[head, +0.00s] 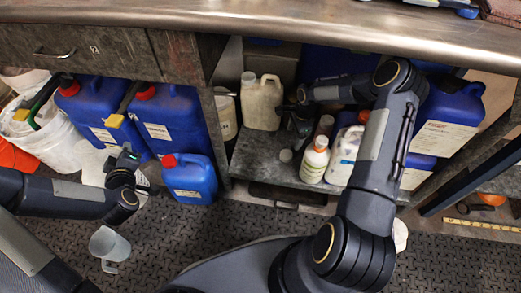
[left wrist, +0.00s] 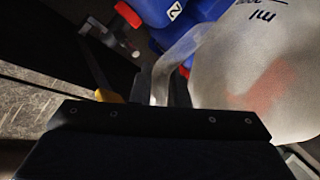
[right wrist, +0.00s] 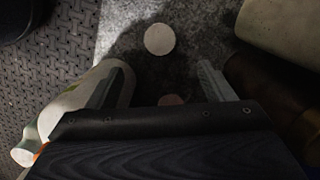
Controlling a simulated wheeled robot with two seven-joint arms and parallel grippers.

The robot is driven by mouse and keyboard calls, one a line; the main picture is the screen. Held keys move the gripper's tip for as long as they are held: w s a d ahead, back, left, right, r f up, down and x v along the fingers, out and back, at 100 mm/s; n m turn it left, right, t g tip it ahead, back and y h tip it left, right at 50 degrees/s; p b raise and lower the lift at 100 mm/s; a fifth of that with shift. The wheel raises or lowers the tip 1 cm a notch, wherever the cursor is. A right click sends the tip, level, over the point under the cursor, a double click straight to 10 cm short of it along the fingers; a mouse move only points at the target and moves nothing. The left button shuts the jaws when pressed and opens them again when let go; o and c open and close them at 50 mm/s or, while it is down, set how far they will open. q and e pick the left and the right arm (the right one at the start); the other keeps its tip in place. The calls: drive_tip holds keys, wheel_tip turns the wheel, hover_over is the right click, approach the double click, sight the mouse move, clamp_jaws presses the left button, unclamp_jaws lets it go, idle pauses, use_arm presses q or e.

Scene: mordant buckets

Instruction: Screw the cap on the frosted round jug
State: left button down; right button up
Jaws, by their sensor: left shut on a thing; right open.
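My left gripper (head: 124,160) is shut on the handle of a frosted, see-through jug (head: 93,165), in front of the blue cans. In the left wrist view the jug (left wrist: 250,60) fills the right side, with "ml" print; the handle is between the fingers, and its mouth is not clear. My right gripper (head: 300,125) is open and empty over the low shelf. In the right wrist view a pale round disc, seemingly a cap (right wrist: 160,39), lies on the shelf beyond the fingers. It also shows in the head view (head: 286,155).
A beige handled jug (head: 262,103) stands left of my right gripper. White bottles (head: 314,162) stand to its right. Blue cans with red caps (head: 190,178) crowd the left. A grey measuring cup (head: 108,245) is below my left gripper. The counter edge (head: 300,22) overhangs the shelf.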

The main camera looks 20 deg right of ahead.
use_arm(q)
drive_tip(key=shift+f+b, duration=1.15)
drive_tip(key=shift+b, duration=0.05)
use_arm(e)
hover_over(287, 154)
drive_tip(key=shift+d+f, duration=0.25)
drive_tip(key=shift+f, duration=1.25)
drive_tip(key=shift+d+f, duration=0.2)
drive_tip(key=shift+f, duration=1.25)
drive_tip(key=shift+s+f, duration=0.1)
use_arm(q)
wheel_tip(287, 154, down, 3)
drive_tip(key=b, duration=0.2)
drive_tip(key=shift+r+b, duration=0.15)
drive_tip(key=shift+b, duration=0.15)
use_arm(e)
drive_tip(key=f, duration=0.4)
drive_tip(key=a+f, duration=0.1)
drive_tip(key=shift+f, duration=0.4)
drive_tip(key=c, duration=1.1)
use_arm(q)
drive_tip(key=shift+r, duration=0.15)
use_arm(e)
drive_tip(key=shift+d+r, duration=0.1)
drive_tip(key=shift+r, duration=0.1)
